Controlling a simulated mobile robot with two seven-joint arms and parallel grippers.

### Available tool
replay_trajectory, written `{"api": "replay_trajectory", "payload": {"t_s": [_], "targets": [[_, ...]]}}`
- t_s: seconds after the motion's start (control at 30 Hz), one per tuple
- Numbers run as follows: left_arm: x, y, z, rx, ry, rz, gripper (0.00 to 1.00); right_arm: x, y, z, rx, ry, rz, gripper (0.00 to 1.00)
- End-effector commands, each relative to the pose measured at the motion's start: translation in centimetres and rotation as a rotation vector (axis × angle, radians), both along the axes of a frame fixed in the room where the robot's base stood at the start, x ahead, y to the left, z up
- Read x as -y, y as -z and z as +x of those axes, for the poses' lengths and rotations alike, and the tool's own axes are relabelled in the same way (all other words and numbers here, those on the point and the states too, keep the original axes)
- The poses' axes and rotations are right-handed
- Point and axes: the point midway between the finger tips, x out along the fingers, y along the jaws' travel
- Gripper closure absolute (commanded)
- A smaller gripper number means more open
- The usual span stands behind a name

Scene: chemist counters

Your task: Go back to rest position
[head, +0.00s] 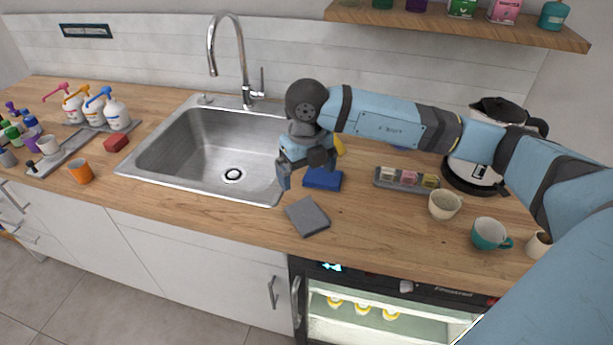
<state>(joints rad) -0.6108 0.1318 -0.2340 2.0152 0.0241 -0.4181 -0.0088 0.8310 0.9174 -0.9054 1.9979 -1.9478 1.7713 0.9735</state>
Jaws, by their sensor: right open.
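My right gripper (305,180) hangs over the counter just right of the sink, fingers pointing down. It is open, and I see nothing between its fingers. A blue sponge or cloth (324,180) lies on the counter beside and partly behind its right finger. A grey square pad (307,217) lies on the counter in front of the gripper. My right arm reaches in from the right edge, across the counter. My left gripper is not in view.
The sink (215,150) with its faucet (242,60) is left of the gripper. An orange cup (80,172) and several bottles stand at left. A shelf (460,22) overhangs the back.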

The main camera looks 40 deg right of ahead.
Motion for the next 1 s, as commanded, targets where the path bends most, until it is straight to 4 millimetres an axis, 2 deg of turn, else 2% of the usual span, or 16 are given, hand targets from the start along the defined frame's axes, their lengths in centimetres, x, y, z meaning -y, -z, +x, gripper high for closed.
{"api": "replay_trajectory", "payload": {"t_s": [0.37, 0.47, 0.57, 0.67, 0.73, 0.8, 0.9, 1.0], "targets": [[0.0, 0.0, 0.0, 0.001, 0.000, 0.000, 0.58, 0.0, 0.0, 0.0, 0.000, 0.000, 0.001, 0.00], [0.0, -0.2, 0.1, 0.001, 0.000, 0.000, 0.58, -0.7, 0.3, -0.2, -0.011, -0.014, 0.032, 0.00], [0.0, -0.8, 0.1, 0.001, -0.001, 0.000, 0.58, -3.7, 1.2, -1.3, -0.049, -0.066, 0.164, 0.00], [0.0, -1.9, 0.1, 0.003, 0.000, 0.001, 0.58, -9.2, 2.0, -3.7, -0.116, -0.135, 0.436, 0.00], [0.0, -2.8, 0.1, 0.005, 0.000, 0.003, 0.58, -13.7, 1.8, -5.7, -0.161, -0.158, 0.688, 0.00], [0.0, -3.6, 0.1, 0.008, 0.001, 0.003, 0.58, -17.6, 0.6, -7.3, -0.192, -0.140, 0.946, 0.00], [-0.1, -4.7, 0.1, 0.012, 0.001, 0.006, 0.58, -21.4, -1.7, -8.6, -0.210, -0.035, 1.293, 0.00], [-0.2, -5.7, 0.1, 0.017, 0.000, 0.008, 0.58, -23.1, -4.0, -8.6, -0.200, 0.162, 1.600, 0.00]]}}
